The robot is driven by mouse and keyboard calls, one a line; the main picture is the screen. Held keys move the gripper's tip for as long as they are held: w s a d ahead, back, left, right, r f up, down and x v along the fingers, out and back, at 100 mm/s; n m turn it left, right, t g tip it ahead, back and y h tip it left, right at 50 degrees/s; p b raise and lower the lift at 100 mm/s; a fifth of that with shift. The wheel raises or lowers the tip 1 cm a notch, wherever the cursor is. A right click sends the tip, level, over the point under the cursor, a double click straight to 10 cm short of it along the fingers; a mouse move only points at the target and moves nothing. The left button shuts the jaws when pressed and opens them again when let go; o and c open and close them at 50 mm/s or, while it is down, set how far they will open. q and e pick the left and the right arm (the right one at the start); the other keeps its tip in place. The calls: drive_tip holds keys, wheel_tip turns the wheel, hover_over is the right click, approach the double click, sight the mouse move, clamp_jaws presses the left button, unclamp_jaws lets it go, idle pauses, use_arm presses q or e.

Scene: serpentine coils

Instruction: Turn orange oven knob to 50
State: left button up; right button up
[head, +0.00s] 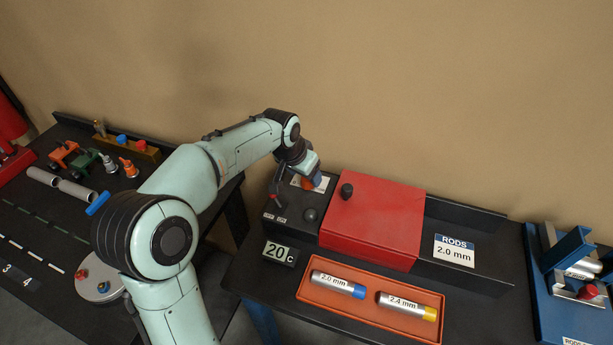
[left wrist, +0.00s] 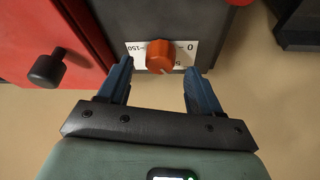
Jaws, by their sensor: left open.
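The orange oven knob (left wrist: 160,55) sits on a white dial plate on the dark grey oven panel. The dial shows 0 to the right of the knob, 150 to the left, and a partly hidden 5 below right. My left gripper (left wrist: 160,72) is open, its blue fingers on either side of the knob with visible gaps, not gripping it. In the head view my left gripper (head: 312,172) is at the oven's top panel and mostly hides the knob. The display (head: 279,253) reads 20 C. My right gripper is not in view.
A red oven door or lid (head: 375,222) with a black handle (head: 347,190) adjoins the panel. A dark red lever (head: 277,200) and a black round knob (head: 310,215) are close to the gripper. An orange tray (head: 312,292) with two labelled rods lies in front.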

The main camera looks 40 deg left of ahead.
use_arm(q)
drive_tip(key=v, duration=1)
drive_tip(key=shift+r, duration=0.15)
drive_tip(key=shift+s, duration=0.1)
